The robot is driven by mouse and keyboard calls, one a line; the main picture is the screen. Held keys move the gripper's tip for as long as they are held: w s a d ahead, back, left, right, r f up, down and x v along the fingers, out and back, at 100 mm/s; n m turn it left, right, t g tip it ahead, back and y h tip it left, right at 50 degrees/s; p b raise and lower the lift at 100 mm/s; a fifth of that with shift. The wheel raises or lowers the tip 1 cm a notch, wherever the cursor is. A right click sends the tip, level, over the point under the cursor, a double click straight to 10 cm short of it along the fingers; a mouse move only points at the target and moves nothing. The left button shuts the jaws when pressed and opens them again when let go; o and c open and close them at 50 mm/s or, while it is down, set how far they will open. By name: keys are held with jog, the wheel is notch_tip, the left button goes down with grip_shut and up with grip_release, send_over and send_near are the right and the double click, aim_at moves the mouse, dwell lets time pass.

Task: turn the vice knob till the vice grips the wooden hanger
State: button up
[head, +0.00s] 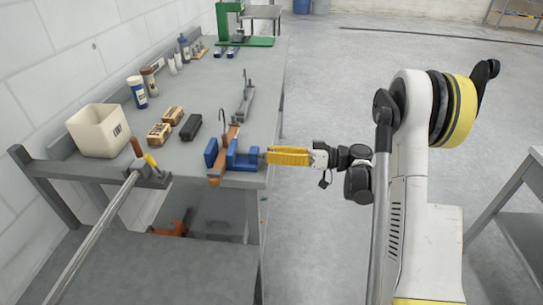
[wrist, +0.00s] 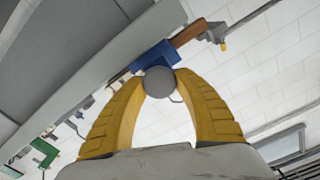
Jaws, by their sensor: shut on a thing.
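The blue vice (head: 244,161) sits at the near right edge of the grey workbench (head: 205,100). The wooden hanger (head: 216,174), with a thin hook standing up, is between its two blue jaws. I cannot tell whether both jaws touch the wood. My gripper (head: 267,156) reaches the vice from the right with its yellow fingers. In the wrist view, my gripper (wrist: 159,90) is shut on the round grey vice knob (wrist: 159,80), one finger on each side. The blue vice (wrist: 152,59) and the hanger (wrist: 188,33) show behind the knob. In the head view the fingers hide the knob.
A long bar clamp (head: 95,225) juts over the near edge. A green press (head: 232,25) is at the far end.

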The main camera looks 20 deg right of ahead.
jog(key=m, duration=0.4)
jog(key=shift+f+m+b, duration=0.1)
jog(key=shift+m+b, duration=0.2)
jog(key=shift+b, duration=0.05)
dwell(0.4)
jog(key=o, duration=1.2)
